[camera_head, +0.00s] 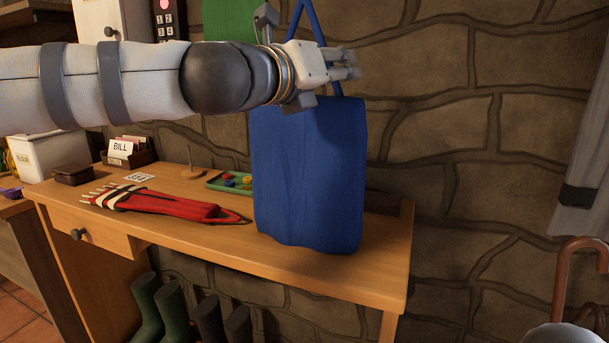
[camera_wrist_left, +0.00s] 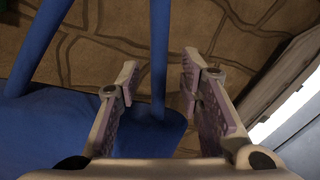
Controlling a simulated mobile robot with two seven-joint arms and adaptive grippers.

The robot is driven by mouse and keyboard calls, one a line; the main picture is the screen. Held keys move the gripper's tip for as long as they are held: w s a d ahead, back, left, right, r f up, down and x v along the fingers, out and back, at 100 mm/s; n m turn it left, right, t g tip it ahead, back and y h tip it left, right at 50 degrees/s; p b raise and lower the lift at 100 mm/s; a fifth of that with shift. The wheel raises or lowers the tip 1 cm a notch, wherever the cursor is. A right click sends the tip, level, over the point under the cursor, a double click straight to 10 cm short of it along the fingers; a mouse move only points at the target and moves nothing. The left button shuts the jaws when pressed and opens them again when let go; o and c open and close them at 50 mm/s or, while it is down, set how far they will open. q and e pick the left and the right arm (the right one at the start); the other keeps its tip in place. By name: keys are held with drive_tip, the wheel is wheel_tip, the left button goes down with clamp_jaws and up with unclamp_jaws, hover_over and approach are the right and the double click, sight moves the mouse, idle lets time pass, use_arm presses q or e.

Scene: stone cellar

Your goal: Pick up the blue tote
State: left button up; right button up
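The blue tote (camera_head: 309,175) hangs upright in front of the wall, over the right part of the wooden table. Its straps (camera_head: 308,18) run up out of the top of the head view. My left gripper (camera_head: 349,65) is at strap height, just above the tote's body. In the left wrist view my left gripper (camera_wrist_left: 158,76) is open. One strap (camera_wrist_left: 159,40) shows between its fingers, and neither finger is seen closed on it. The tote's body (camera_wrist_left: 50,125) lies below and left there. The strap's upper end is out of view. My right gripper is not in view.
Boots (camera_head: 172,310) stand underneath. A brown cane handle (camera_head: 567,275) rises at lower right.

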use_arm(q)
drive_tip(key=shift+c, duration=0.3)
clamp_jaws()
drive_tip(key=shift+r+p, duration=0.4)
drive_tip(key=shift+r, duration=1.05)
drive_tip(key=s+a+r+p, duration=0.3)
drive_tip(key=s+a+r, duration=0.4)
drive_tip(key=s+r, duration=0.3)
drive_tip(key=shift+s, duration=1.1)
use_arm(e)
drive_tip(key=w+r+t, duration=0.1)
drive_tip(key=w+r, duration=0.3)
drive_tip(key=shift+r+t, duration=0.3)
